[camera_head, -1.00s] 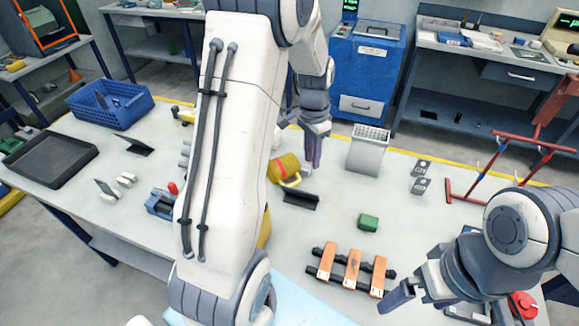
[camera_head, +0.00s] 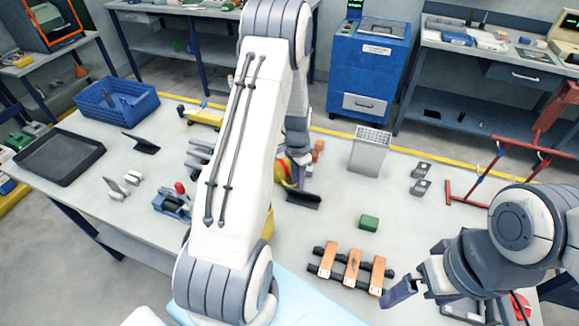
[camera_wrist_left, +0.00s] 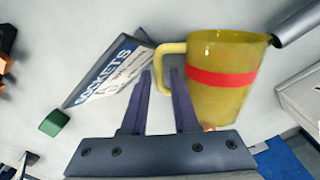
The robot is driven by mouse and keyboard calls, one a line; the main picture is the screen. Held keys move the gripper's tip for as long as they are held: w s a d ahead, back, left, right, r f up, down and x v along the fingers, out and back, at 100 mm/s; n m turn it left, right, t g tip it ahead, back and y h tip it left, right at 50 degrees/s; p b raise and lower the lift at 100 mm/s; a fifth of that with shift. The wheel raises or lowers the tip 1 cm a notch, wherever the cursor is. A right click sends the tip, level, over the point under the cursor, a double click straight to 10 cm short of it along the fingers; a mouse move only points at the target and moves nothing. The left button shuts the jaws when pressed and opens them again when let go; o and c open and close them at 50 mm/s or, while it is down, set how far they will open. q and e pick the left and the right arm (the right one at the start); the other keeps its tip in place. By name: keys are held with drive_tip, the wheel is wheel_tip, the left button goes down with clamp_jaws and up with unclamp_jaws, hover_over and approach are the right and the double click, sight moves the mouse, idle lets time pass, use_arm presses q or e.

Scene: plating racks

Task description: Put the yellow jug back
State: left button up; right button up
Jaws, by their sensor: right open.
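The yellow jug (camera_head: 282,167) with a red band stands on the table, partly hidden behind my left arm. It shows clearly in the left wrist view (camera_wrist_left: 222,103), with its handle toward my fingers. My left gripper (camera_wrist_left: 161,76) is open, and the handle lies in line with the gap between the fingertips; I cannot tell whether they touch it. In the head view my left gripper (camera_head: 293,185) is beside the jug. My right gripper (camera_head: 402,291) is open and empty near the table's front right.
A "SOCKETS" sign (camera_wrist_left: 113,71) stands close beside the left fingers. A grey bin (camera_head: 369,153), green block (camera_head: 369,223) and wooden rack (camera_head: 350,268) stand to the right. A red frame (camera_head: 500,170) is at far right. A blue basket (camera_head: 116,104) and black tray (camera_head: 54,157) are left.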

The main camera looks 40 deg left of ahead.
use_arm(q)
drive_tip(key=shift+f, duration=0.25)
clamp_jaws()
idle(1.3)
